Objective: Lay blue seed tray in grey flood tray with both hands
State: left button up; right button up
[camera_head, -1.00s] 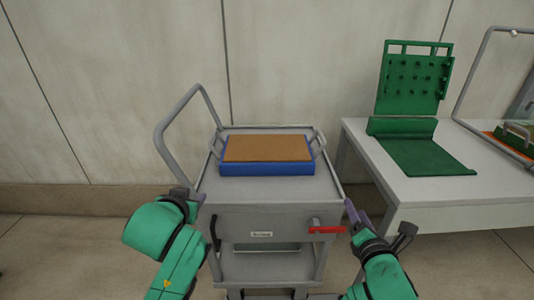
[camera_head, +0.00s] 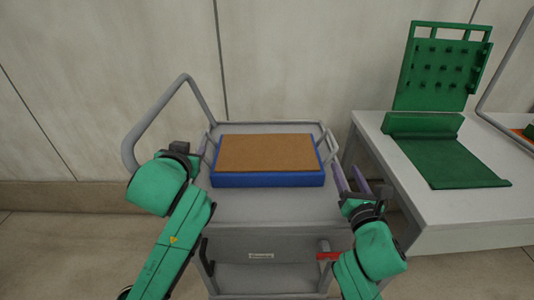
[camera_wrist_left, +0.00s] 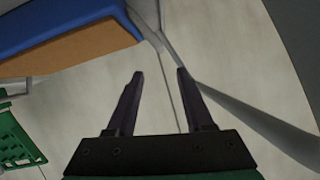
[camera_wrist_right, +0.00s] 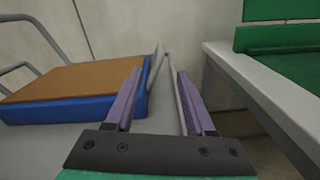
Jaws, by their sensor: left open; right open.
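The blue seed tray (camera_head: 268,180), filled with brown material, lies flat on top of the grey cart (camera_head: 270,208). A thin grey handle stands at each short side. My left gripper (camera_head: 203,148) is open beside the tray's left end; in the left wrist view the left handle (camera_wrist_left: 150,25) is just beyond its fingertips. My right gripper (camera_head: 347,168) is open beside the right end; in the right wrist view the right handle (camera_wrist_right: 157,65) lies ahead, between the fingers in the picture. Neither visibly holds anything. I cannot make out a grey flood tray.
A grey push bar (camera_head: 150,120) rises at the cart's left. A pale table (camera_head: 400,185) stands close on the right with a green pegged panel and sheet (camera_head: 450,160). A grey frame (camera_head: 505,50) is at the right edge. A wall is behind.

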aim_at(201, 139)
jog(key=shift+s+r, duration=0.1)
pick_arm(q)
jog(key=x, duration=1.4)
jog(key=shift+w+f, duration=0.1)
jog(key=shift+w, duration=0.25)
pick_arm(e)
jog(key=w, duration=1.5)
jog(key=shift+a, duration=0.3)
jog(key=shift+s, duration=0.1)
pick_arm(q)
grip_shut()
pick_arm(e)
grip_shut()
pick_arm(q)
jog(key=shift+a, duration=0.1)
pick_arm(e)
jog(key=shift+f, duration=0.2)
